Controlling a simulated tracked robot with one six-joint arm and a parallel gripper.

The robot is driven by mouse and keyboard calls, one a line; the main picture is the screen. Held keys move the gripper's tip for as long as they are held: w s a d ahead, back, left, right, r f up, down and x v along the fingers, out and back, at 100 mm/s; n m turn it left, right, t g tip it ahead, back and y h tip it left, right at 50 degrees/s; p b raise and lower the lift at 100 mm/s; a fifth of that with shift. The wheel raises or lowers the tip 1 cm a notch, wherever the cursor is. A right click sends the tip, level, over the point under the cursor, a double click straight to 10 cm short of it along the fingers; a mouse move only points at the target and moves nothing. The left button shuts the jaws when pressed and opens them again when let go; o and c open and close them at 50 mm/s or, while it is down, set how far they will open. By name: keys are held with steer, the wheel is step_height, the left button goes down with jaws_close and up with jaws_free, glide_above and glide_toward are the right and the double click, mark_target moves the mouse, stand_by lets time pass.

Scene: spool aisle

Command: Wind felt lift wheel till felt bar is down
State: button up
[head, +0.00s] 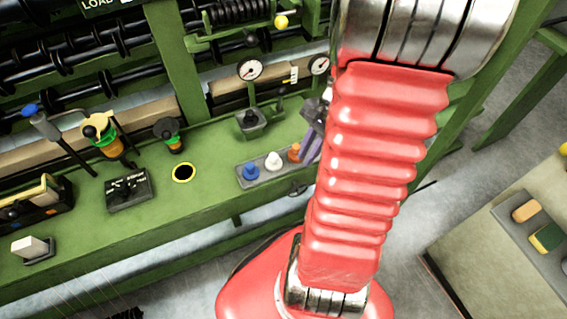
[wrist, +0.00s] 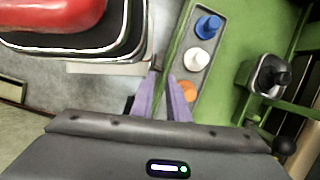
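My gripper (wrist: 162,76) has two purple fingers beside the front edge of the green console, next to a strip of blue, white and orange knobs. A narrow gap shows between the fingers, with a small dark part at their tips; I cannot tell whether they hold it. In the head view the gripper (head: 314,132) is partly hidden behind my red arm. I cannot clearly make out the felt lift wheel; a small dark part (head: 299,189) under the console edge may belong to it. A long beige bar (head: 150,106) runs behind the console; I cannot tell whether it is the felt bar.
The console (head: 215,200) carries the knob strip (head: 262,176), a black lever box (head: 250,122), yellow and green valve handles (head: 100,135) and a blue-topped lever (head: 45,125). Two gauges (head: 249,69) stand behind. A bench (head: 495,255) with coloured blocks is at the right. Grey floor lies between.

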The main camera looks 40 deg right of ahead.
mark_target(298, 189)
steer(key=s+d+f+m, duration=0.1)
steer(key=s+d+f+m+y, duration=0.1)
steer(key=f, duration=0.1)
steer(key=shift+f, duration=0.1)
steer(key=x, duration=1.3)
steer(key=shift+w+a+f, duration=0.1)
steer(key=shift+w+f, duration=0.05)
steer(key=shift+f, duration=0.15)
steer(key=shift+c, duration=0.6)
jaws_close()
